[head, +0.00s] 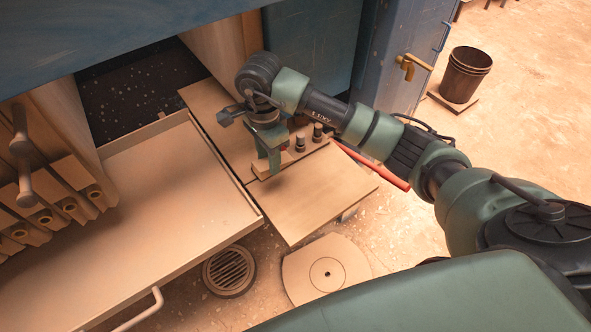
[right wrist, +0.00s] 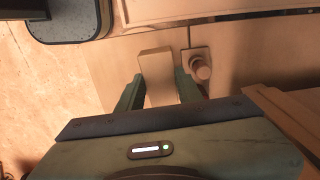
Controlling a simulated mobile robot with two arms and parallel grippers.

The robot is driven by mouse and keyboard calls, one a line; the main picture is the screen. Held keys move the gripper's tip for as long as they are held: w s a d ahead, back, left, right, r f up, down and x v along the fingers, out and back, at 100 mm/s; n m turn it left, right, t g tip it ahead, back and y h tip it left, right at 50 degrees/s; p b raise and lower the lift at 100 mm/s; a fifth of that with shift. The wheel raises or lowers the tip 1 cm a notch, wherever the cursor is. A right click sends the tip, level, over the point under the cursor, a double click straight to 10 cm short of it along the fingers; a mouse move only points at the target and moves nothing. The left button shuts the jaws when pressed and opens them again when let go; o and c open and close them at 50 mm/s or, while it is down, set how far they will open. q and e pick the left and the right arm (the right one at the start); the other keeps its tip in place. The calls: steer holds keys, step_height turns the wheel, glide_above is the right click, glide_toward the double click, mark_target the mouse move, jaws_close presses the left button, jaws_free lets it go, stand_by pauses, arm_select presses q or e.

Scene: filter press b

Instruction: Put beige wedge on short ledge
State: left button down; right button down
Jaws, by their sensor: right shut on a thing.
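The beige wedge (head: 261,170) is a small pale block, partly hidden by the fingers of my right gripper (head: 273,168) in the head view. In the right wrist view the wedge (right wrist: 157,74) stands between the two green fingers of the right gripper (right wrist: 158,94), which is shut on it. The gripper points down over a flat beige ledge (head: 310,205) that juts out beside a long tray. I cannot tell whether the wedge touches the ledge or hangs just above it. My left gripper is out of view.
Dark-topped knobs (head: 300,143) stand on the ledge close behind the gripper; one knob (right wrist: 201,68) is beside the wedge. A red bar (head: 375,167) lies to the right. A rimmed tray (head: 150,190) is at left. The front of the ledge is clear.

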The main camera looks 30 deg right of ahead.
steer(key=p, duration=0.1)
glide_above(273, 191)
step_height(273, 191, down, 6)
steer(key=shift+s+a+r, duration=0.1)
steer(key=shift+f, duration=0.6)
step_height(273, 191, down, 3)
steer(key=shift+f+p, duration=0.1)
steer(key=shift+p, duration=0.4)
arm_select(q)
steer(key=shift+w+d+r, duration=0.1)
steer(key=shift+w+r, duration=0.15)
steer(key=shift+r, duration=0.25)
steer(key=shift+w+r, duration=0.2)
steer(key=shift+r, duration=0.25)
arm_select(e)
steer(key=shift+f+b, duration=0.2)
steer(key=shift+b, duration=0.1)
steer(key=c, duration=1.2)
jaws_free()
steer(key=shift+c, duration=0.2)
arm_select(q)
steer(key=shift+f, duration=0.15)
